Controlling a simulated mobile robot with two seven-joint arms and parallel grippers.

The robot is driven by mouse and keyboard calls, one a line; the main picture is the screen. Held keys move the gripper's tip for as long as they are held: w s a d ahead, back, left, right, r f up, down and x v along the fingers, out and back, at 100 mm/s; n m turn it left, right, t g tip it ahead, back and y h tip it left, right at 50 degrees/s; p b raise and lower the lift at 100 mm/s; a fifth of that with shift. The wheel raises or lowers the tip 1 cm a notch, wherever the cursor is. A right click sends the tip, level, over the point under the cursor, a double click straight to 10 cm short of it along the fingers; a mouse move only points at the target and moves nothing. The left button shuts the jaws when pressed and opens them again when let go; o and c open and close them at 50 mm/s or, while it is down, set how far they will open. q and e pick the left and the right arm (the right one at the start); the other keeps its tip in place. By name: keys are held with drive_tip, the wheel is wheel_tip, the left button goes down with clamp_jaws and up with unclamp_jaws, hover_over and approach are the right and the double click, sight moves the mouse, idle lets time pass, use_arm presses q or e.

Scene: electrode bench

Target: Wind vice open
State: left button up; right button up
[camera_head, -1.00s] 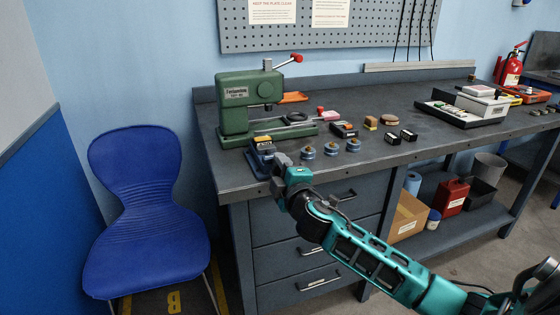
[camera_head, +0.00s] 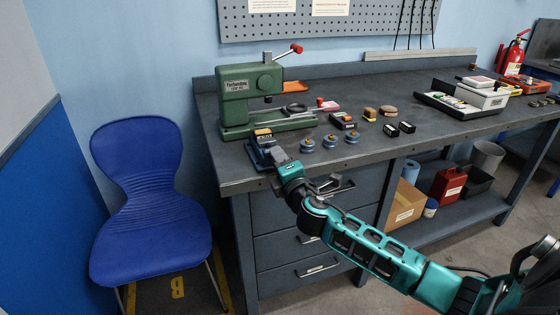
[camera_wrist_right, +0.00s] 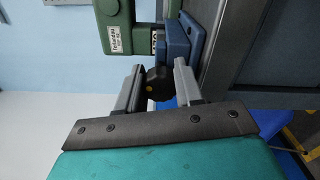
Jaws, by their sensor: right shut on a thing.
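The small blue vice (camera_head: 257,153) stands at the bench's front edge, in front of the green press. In the right wrist view, its blue body (camera_wrist_right: 182,45) shows beyond the fingers. A round black knob (camera_wrist_right: 158,84) with a yellow centre mark faces that camera, on the vice's near side. My right gripper (camera_head: 280,157) reaches the vice from the front. In the right wrist view, its two fingers (camera_wrist_right: 158,88) lie either side of the knob and are shut on it. The gap between the vice's jaws cannot be made out. My left gripper is not in view.
The green press (camera_head: 236,100) stands close behind the vice. Several round blue-based pieces (camera_head: 308,146) stand to its right near the bench's front edge. Small dark blocks (camera_head: 391,131) and a tray (camera_head: 455,105) lie further right. A blue chair (camera_head: 150,205) stands left of the bench.

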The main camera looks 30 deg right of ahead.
drive_tip(key=o, duration=1)
drive_tip(key=shift+o, duration=0.2)
drive_tip(key=shift+s, duration=0.15)
drive_tip(key=v, duration=1.2)
drive_tip(key=shift+s+a, duration=0.15)
drive_tip(key=shift+s, duration=0.15)
